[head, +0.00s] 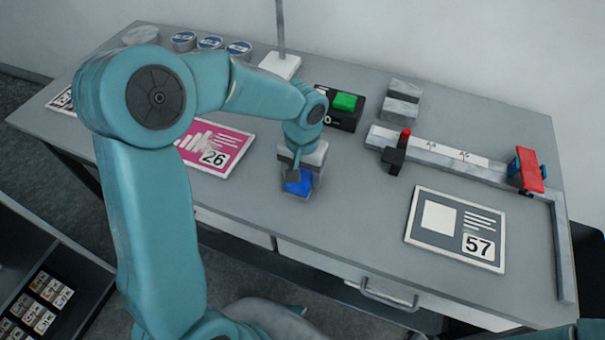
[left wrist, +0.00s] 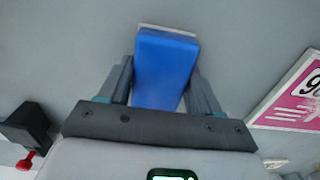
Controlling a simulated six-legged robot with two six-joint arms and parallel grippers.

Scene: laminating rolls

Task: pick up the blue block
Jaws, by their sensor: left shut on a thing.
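The blue block (head: 298,183) is at the middle of the grey table, under my left gripper (head: 297,178) in the head view. In the left wrist view the blue block (left wrist: 163,70) stands between the two dark fingers of my left gripper (left wrist: 163,82), one finger against each side. My left gripper is shut on it. A thin pale edge shows at the block's far end. Whether the block touches the table cannot be told. My right gripper is not in view.
A pink card marked 26 (head: 215,147) lies left of the block. A black box with a green button (head: 344,103) and a grey block (head: 401,101) stand behind. A rail (head: 440,157) and a card marked 57 (head: 455,228) are at right. Table between is clear.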

